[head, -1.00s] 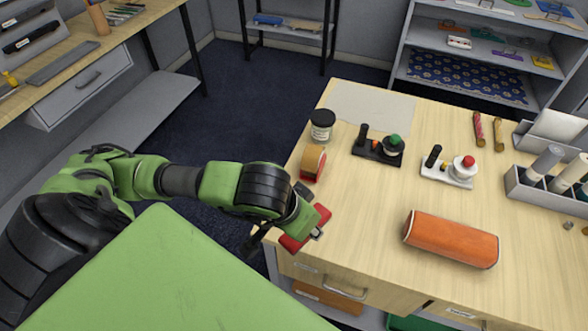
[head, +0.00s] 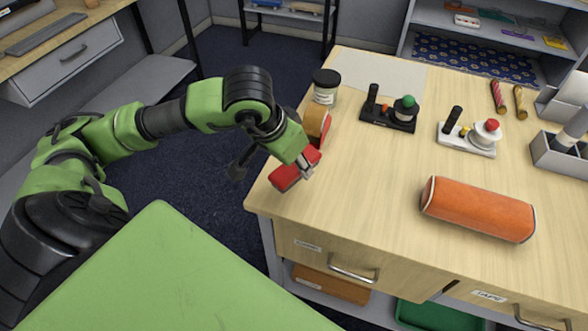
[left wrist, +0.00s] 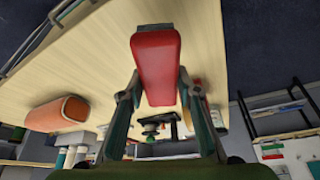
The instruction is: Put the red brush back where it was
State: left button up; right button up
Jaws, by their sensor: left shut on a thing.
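The red brush (head: 296,170) is a red block held by my left gripper (head: 304,162) over the table's near left corner. The left wrist view shows the brush (left wrist: 157,62) between the two fingers of the gripper (left wrist: 158,100), which are shut on it. The brush hides part of what lies beyond it. My right gripper is in neither current view.
On the table (head: 350,190), a tan and red object (head: 317,123) stands just behind the gripper, beside a black-lidded jar (head: 325,88). An orange case (head: 478,208) lies to the right. Drawers are below the front edge, and the tabletop between is clear.

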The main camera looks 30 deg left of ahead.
aim_at(294, 171)
pick_arm(q)
jog(key=shift+w+a+f+b, duration=0.15)
jog(key=shift+w+a+f, duration=0.15)
jog(key=shift+f, duration=0.2)
jog(key=shift+w+a+f+b, duration=0.2)
jog(key=shift+w+f, duration=0.1)
jog(key=shift+f, duration=0.2)
jog(key=f, duration=0.2)
jog(key=f+b, duration=0.1)
jog(key=shift+w+a+f, duration=0.15)
jog(key=shift+a, duration=0.1)
jog(key=shift+f, duration=0.2)
pick_arm(e)
jog(key=shift+d+f, duration=0.25)
jog(key=shift+f, duration=0.3)
jog(key=shift+d+f, duration=0.25)
jog(key=shift+f, duration=0.3)
pick_arm(q)
jog(key=shift+f, duration=0.1)
jog(key=o, duration=1.1)
jog(key=shift+c, duration=0.2)
pick_arm(e)
jog(key=shift+a+f, duration=0.2)
jog(key=shift+f, duration=0.05)
